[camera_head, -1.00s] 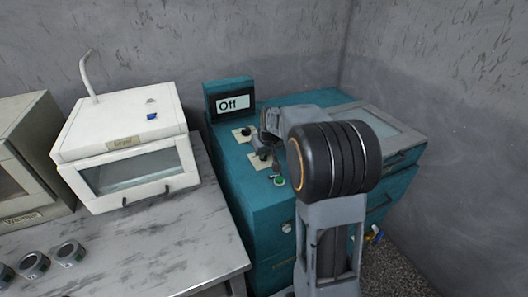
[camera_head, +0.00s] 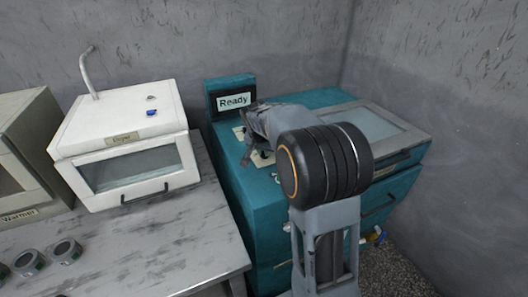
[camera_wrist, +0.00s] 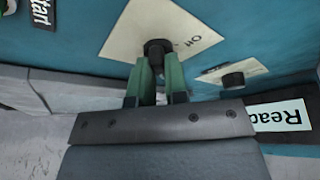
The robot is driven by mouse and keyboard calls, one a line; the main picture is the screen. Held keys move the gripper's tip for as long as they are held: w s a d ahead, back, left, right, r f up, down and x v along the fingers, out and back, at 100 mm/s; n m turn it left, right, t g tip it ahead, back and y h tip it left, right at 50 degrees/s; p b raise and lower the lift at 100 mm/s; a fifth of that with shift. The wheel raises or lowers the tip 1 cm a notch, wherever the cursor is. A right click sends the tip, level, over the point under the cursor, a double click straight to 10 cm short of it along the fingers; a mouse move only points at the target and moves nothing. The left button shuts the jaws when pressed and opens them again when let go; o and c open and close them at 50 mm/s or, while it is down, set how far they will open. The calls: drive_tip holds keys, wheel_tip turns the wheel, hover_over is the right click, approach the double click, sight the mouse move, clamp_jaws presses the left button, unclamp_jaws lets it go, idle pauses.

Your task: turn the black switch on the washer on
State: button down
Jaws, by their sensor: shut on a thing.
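The teal washer (camera_head: 240,190) stands against the wall, and its small display (camera_head: 234,101) reads "Ready". In the wrist view, the black switch (camera_wrist: 157,48) sits on a cream plate (camera_wrist: 125,38) with partly visible lettering. My gripper (camera_wrist: 160,68) has its two green fingers on either side of this switch and is shut on it. The fingers cover part of the switch. In the head view my arm hides most of the control panel and the fingertips are hard to make out.
A second black knob (camera_wrist: 232,80) on its own plate is close beside my gripper, nearer the display. A "Start" label (camera_wrist: 41,12) shows at the upper left of the wrist view. A white dryer-like box (camera_head: 130,145) and several round tins (camera_head: 66,251) are on the left table.

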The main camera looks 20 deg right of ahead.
drive_tip(key=shift+s+f+m, duration=0.1)
drive_tip(key=shift+f+m, duration=0.15)
drive_tip(key=shift+m, duration=0.05)
idle(0.4)
drive_tip(key=c, duration=1.2)
unclamp_jaws()
drive_tip(key=shift+c, duration=0.2)
drive_tip(key=shift+o, duration=0.5)
drive_tip(key=shift+a+r, duration=0.15)
drive_tip(key=shift+r, duration=0.45)
drive_tip(key=v, duration=1.2)
drive_tip(key=shift+a+r, duration=0.25)
drive_tip(key=shift+r, duration=0.05)
drive_tip(key=s+a+f+n+y+p, duration=0.1)
drive_tip(key=s+a+f+n+p, duration=0.1)
drive_tip(key=s, duration=0.4)
drive_tip(key=s+a+f+n+y+p, duration=0.1)
drive_tip(key=s+a+f+n+p, duration=0.1)
drive_tip(key=s+n, duration=0.2)
drive_tip(key=s+a+f+n+y+p, duration=0.1)
drive_tip(key=s+a+f+n+p, duration=0.1)
drive_tip(key=s, duration=0.8)
drive_tip(key=shift+a+n, duration=0.55)
drive_tip(key=shift+n, duration=0.05)
